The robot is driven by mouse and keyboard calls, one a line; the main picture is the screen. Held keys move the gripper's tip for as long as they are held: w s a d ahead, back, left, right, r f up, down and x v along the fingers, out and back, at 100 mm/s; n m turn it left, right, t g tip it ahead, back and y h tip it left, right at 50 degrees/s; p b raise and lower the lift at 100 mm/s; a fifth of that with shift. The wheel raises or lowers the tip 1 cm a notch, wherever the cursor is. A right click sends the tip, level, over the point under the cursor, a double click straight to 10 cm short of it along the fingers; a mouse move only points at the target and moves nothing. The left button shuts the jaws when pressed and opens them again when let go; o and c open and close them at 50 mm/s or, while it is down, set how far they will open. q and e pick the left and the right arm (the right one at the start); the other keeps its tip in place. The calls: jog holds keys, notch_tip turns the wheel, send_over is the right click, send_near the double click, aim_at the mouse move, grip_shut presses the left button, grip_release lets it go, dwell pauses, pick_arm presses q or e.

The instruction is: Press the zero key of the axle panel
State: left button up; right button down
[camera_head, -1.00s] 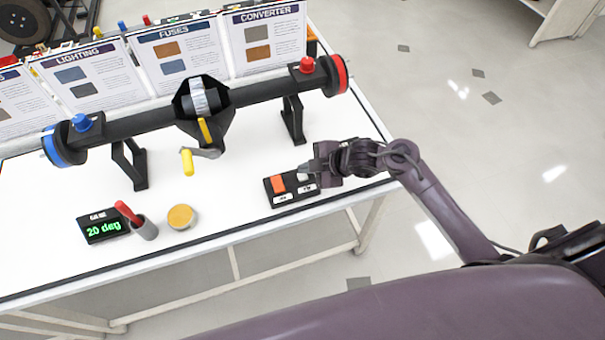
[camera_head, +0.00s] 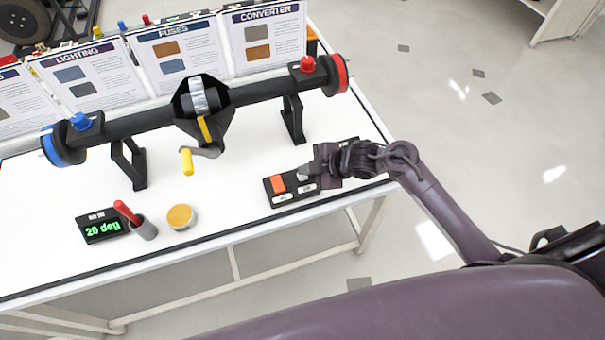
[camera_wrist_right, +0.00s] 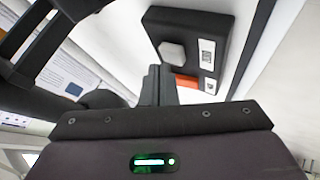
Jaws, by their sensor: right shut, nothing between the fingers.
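The axle panel (camera_head: 291,199) is a small black box near the table's front right edge, with an orange key (camera_head: 278,184) and a pale grey key. The right wrist view shows the panel (camera_wrist_right: 215,22), the grey key (camera_wrist_right: 172,53) and the orange key (camera_wrist_right: 187,83) beside it. White labels next to the keys are too small to read. My right gripper (camera_head: 304,173) is shut and empty, its tips over the grey-key side of the panel. In the right wrist view the fingertips (camera_wrist_right: 154,70) appear close to both keys; contact cannot be told. My left gripper is out of view.
The axle (camera_head: 262,93) with blue and red ends stands on black supports behind the panel. A display (camera_head: 102,228) reads "20 deg". The white table is clear between.

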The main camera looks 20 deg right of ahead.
aim_at(307, 177)
jog(key=shift+f+b, duration=0.3)
jog(key=shift+f, duration=0.15)
dwell(0.7)
jog(key=shift+r, duration=0.1)
jog(key=shift+r+p, duration=0.8)
jog(key=shift+p, duration=0.1)
notch_tip(307, 177, up, 5)
jog(key=p, duration=0.5)
dwell(0.5)
